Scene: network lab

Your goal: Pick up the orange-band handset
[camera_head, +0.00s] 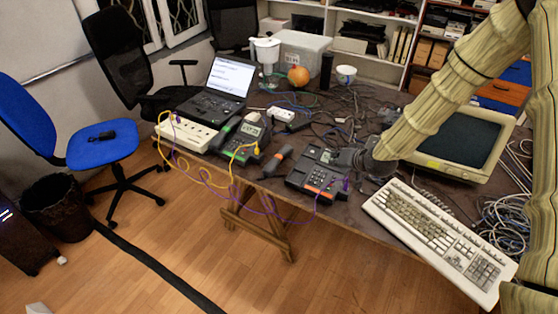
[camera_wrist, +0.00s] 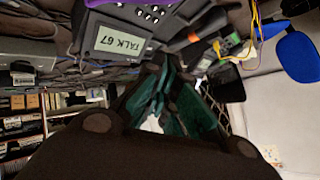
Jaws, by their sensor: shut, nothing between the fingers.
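The orange-band handset (camera_head: 277,161) is dark with an orange part near its upper end. It lies on the table near the front edge, left of the black desk phone with an orange band (camera_head: 314,176). In the wrist view the handset (camera_wrist: 197,45) shows partly, beyond the fingers. That phone (camera_wrist: 122,38) also shows there, with a pale label reading "TALK 67". My gripper (camera_head: 343,159) is shut and empty, at the right side of the phone and apart from the handset. In the wrist view its teal-edged fingers (camera_wrist: 170,68) come together.
A keyboard (camera_head: 435,232) and a monitor (camera_head: 462,140) stand to the right. Purple and yellow cables hang over the front edge; loose cables lie behind.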

